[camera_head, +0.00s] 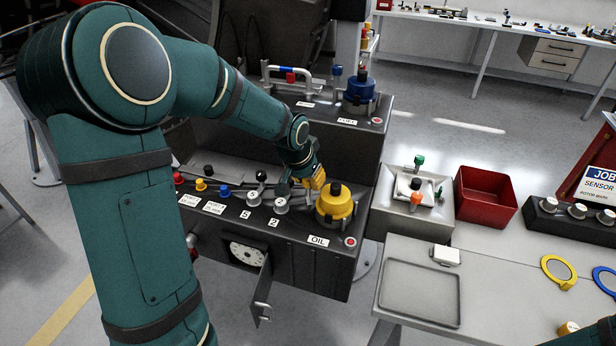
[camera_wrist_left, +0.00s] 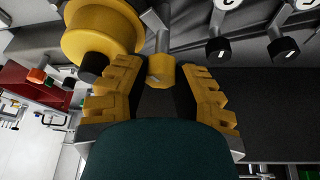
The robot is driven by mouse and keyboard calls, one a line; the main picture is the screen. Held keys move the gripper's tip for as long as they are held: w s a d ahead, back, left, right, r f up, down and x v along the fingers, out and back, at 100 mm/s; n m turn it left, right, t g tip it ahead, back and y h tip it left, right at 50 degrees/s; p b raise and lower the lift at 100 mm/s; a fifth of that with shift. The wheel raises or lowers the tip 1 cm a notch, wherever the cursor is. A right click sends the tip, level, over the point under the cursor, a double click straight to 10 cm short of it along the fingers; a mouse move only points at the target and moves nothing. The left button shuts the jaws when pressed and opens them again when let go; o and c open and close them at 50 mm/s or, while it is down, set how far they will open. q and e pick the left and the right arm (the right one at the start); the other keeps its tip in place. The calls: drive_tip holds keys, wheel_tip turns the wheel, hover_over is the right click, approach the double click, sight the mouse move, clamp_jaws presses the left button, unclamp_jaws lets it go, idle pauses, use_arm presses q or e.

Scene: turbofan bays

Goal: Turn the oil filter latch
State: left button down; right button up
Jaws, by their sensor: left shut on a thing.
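The yellow oil filter (camera_head: 336,204), with a black top, stands at the right end of the black lower bay above the OIL label (camera_head: 318,240). In the left wrist view its yellow body (camera_wrist_left: 98,38) is at the upper left. The oil filter latch is a grey bar with a yellow end (camera_wrist_left: 161,72). My left gripper (camera_head: 315,179) is beside the filter's left side. In the left wrist view, its yellow-padded fingers (camera_wrist_left: 165,88) are on both sides of the latch's yellow end, shut on it. My arm hides part of the bay. My right gripper is not in view.
Levers with grey round bases (camera_head: 281,205) and coloured knobs stand left of the filter. The blue fuel filter (camera_head: 359,88) stands on the raised step behind. An open door (camera_head: 263,290) hangs in front. A grey tray (camera_head: 420,291) and red bin (camera_head: 485,194) are right.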

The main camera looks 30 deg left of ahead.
use_arm(q)
drive_tip(key=shift+d+f+n+y+b, duration=0.15)
drive_tip(key=shift+n+y+b, duration=0.2)
drive_tip(key=shift+n, duration=0.55)
drive_tip(key=shift+n+y+b, duration=0.45)
drive_tip(key=shift+n+b, duration=0.05)
drive_tip(key=shift+n, duration=0.5)
drive_tip(key=n+y+b, duration=0.1)
drive_tip(key=n+b, duration=0.1)
drive_tip(key=shift+n+g, duration=0.3)
drive_tip(key=n+b, duration=0.1)
drive_tip(key=n, duration=0.1)
drive_tip(key=shift+n+g+y+b, duration=0.3)
drive_tip(key=shift+y, duration=0.1)
drive_tip(key=shift+n+g+y+b, duration=0.3)
drive_tip(key=shift+n+g+b, duration=0.25)
drive_tip(key=shift+n, duration=0.95)
drive_tip(key=c, duration=0.7)
unclamp_jaws()
